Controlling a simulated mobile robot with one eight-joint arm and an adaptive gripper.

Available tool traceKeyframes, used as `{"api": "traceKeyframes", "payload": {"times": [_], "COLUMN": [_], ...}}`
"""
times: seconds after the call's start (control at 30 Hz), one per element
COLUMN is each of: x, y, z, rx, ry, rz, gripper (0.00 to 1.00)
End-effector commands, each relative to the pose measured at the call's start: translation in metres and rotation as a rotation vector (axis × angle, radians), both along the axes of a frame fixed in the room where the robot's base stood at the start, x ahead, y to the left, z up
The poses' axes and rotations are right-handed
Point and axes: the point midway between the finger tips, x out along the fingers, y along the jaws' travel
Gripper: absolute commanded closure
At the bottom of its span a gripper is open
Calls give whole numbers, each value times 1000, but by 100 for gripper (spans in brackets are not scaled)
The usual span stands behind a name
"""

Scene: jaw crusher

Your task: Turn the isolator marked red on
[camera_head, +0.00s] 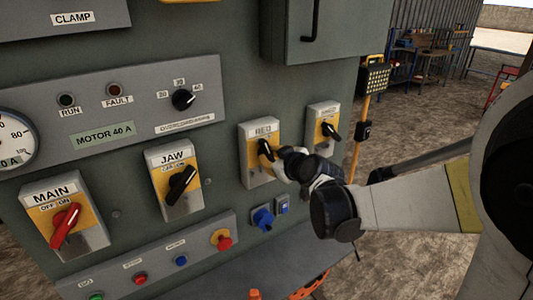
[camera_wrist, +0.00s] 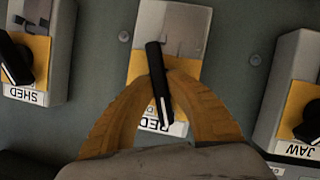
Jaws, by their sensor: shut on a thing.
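The isolator marked RED (camera_head: 257,165) is a grey box with a yellow plate and a black knob (camera_head: 266,150), mounted on the green panel. In the wrist view, which is upside down, the RED isolator (camera_wrist: 172,30) is central and its label is partly covered. My gripper (camera_wrist: 160,90) has its two yellow fingers on either side of the black knob (camera_wrist: 157,75), shut on it. The knob's white line slants slightly and its end lies over the label. In the head view my gripper (camera_head: 280,158) meets the knob from the right. The knob's on/off marks are not legible.
The SHED isolator (camera_head: 323,128) is close on the right; the JAW isolator (camera_head: 175,180) and MAIN isolator (camera_head: 64,215) are on the left. A blue socket (camera_head: 263,218) is below. A grey cabinet (camera_head: 315,30) juts out above. Open floor lies right of the panel.

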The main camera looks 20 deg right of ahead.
Motion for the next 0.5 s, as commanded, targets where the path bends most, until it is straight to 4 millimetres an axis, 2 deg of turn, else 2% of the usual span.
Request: {"api": "traceKeyframes", "payload": {"times": [0.5], "x": [1], "y": [-2], "z": [-1], "rx": [467], "ry": [150], "rz": [-1], "gripper": [100]}}
